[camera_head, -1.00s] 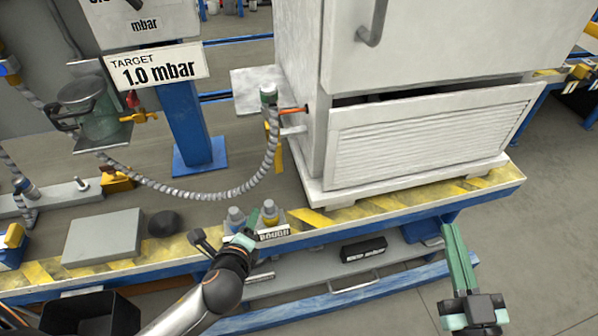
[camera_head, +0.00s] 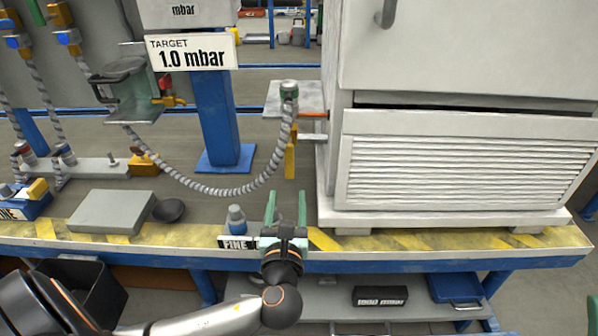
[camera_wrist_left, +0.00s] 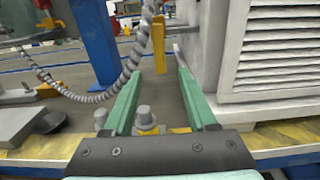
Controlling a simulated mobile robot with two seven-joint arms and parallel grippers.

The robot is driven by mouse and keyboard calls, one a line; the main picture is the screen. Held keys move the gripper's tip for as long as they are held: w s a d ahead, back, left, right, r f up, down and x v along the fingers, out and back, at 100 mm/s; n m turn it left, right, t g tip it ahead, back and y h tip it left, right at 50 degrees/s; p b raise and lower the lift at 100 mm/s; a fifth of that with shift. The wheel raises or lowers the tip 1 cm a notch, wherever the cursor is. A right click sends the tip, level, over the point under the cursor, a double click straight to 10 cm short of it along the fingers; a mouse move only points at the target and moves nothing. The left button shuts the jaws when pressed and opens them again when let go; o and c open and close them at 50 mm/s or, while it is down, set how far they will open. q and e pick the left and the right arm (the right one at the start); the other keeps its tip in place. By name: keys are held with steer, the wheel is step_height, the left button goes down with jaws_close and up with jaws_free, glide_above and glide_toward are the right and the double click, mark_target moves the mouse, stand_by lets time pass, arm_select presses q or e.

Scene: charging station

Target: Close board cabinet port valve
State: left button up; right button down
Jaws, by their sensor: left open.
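The white board cabinet (camera_head: 440,190) stands on the bench at right. The lever also shows in the left wrist view (camera_wrist_left: 159,45), upright, ahead of the fingers. My left gripper (camera_head: 286,208) is open and empty at the bench's front edge, below and in front of the lever, not touching it. A sliver of green at the right edge appears to be my right gripper (camera_head: 593,312); its jaws are hidden.
The grey hose (camera_head: 215,190) sags across the bench to the left. A grey-capped valve (camera_head: 236,218) behind a FINE label (camera_head: 237,243) is just left of my gripper. A blue post (camera_head: 222,125) carries the 1.0 mbar target sign (camera_head: 192,53). Bench space before the lever looks clear.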

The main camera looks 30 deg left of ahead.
mark_target(289, 166)
arm_select(q)
steer(key=b+x, duration=0.3)
steer(key=x, duration=0.8)
steer(key=shift+w+a+b, duration=0.1)
steer(key=shift+a+b, duration=0.1)
steer(key=shift+b, duration=0.1)
steer(key=shift+w+a, duration=0.3)
steer(key=shift+w, duration=0.2)
arm_select(e)
steer(key=shift+m, duration=0.3)
steer(key=f, duration=0.4)
steer(key=shift+a, duration=0.25)
arm_select(q)
jaws_close()
